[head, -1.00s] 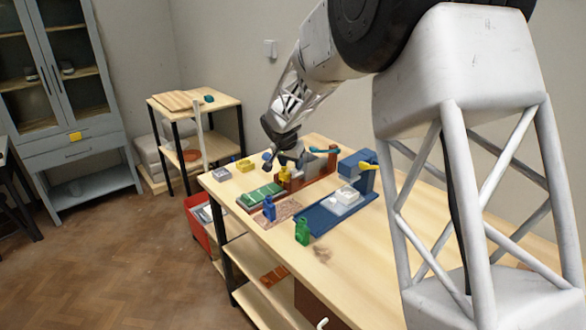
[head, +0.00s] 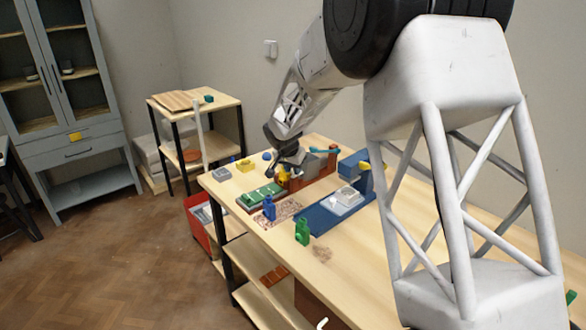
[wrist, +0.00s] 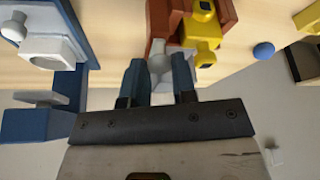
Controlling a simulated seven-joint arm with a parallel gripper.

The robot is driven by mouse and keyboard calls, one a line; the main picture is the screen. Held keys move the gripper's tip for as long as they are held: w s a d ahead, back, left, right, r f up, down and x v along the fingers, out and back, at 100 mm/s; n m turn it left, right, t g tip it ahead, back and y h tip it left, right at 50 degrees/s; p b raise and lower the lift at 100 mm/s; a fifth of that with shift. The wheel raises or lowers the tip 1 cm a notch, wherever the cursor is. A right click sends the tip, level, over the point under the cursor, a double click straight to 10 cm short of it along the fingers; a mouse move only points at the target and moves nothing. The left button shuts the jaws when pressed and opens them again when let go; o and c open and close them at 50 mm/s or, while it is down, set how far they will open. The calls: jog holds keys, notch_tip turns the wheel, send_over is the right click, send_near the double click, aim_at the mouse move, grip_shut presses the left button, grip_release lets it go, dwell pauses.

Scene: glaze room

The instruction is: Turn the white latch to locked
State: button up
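In the wrist view, a pale white-grey rounded piece (wrist: 160,66) sits at the near end of a red-brown fixture (wrist: 157,22). It appears to be the white latch, but its locked or unlocked position cannot be read. My gripper (wrist: 159,72) has its two blue-grey fingers on either side of this piece, with a narrow gap; contact cannot be told. In the head view, my gripper (head: 283,166) is low over the left end of the red-brown fixture (head: 312,176) and hides the latch area. Yellow parts (wrist: 200,42) stand right beside the right finger.
A blue fixture (head: 325,221) with a white block (head: 347,197) is near the red-brown one. A green tray (head: 262,195), blue figure (head: 268,209), green figure (head: 302,232) and a small blue ball (wrist: 263,50) lie around. The table's right part is mostly clear.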

jog(key=shift+n+y, duration=0.3)
jog(key=shift+n, duration=0.2)
jog(key=shift+c, duration=0.2)
jog(key=shift+d+n+y, duration=0.15)
jog(key=shift+n+y, duration=0.45)
jog(key=shift+n, duration=1)
jog(key=shift+d+n+y, duration=0.1)
jog(key=shift+n+y, duration=0.6)
jog(key=shift+n, duration=1.3)
jog(key=n+y, duration=0.1)
jog(key=n, duration=0.3)
jog(key=shift+d+g, duration=0.1)
jog(key=shift+g, duration=0.3)
jog(key=shift+w+d+n+g+y, duration=0.1)
jog(key=shift+n+g+y, duration=0.25)
jog(key=shift+n, duration=0.65)
jog(key=shift+w+n+g+y, duration=0.1)
jog(key=shift+n+g+y, duration=0.2)
jog(key=shift+n, duration=0.7)
jog(key=o, duration=0.9)
jog(key=shift+s+r, duration=0.1)
jog(key=shift+r, duration=0.05)
